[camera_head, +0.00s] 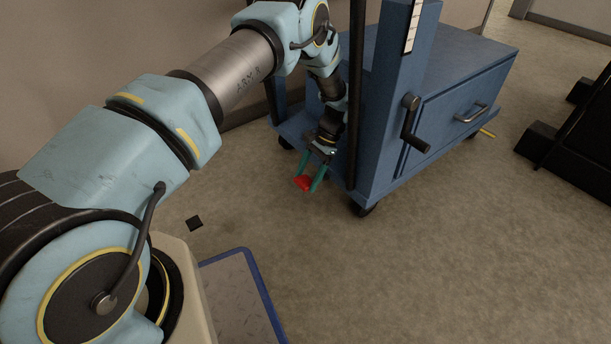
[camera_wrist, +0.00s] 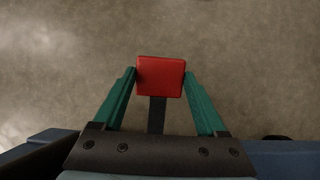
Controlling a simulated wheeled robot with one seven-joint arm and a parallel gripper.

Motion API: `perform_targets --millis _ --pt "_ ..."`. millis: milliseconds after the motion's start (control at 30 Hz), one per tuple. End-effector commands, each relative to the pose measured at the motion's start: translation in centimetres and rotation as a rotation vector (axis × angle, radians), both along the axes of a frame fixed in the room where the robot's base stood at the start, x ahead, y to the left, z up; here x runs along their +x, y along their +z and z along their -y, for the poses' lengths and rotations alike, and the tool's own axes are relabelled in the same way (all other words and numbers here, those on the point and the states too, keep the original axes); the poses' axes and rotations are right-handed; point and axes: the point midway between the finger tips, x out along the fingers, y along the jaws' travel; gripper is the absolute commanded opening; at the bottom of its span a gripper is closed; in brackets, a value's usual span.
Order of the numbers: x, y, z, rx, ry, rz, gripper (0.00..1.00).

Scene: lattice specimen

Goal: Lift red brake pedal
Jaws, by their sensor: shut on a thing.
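The red brake pedal (camera_head: 303,183) sits low at the near end of the blue cart, just above the floor. In the wrist view the pedal (camera_wrist: 161,77) is a red block on a dark stem that runs back toward my gripper's palm. My gripper (camera_head: 309,180) reaches down to it with two green fingers. In the wrist view my gripper (camera_wrist: 160,78) has one fingertip against each side of the pedal and is shut on it. The stem's far end is hidden behind the palm.
The blue cart (camera_head: 460,100) stands on casters, with a drawer, a crank handle (camera_head: 412,125) and an upright column close to my arm. A dark object (camera_head: 575,140) stands at the right. The floor in front is clear.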

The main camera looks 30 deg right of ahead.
Motion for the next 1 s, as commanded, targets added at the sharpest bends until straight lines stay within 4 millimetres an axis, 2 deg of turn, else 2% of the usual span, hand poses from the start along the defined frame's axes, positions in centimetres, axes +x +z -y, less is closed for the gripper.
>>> perform_targets --millis 500,533,733,1000 --pt "-0.14 0.24 -0.05 0.026 0.000 -0.005 0.00" --pt "-0.13 0.25 -0.04 0.026 0.000 -0.005 0.78" --pt "-0.12 0.21 -0.04 0.025 0.000 -0.005 1.00" --pt "-0.10 0.45 -0.04 0.024 0.000 -0.005 1.00"
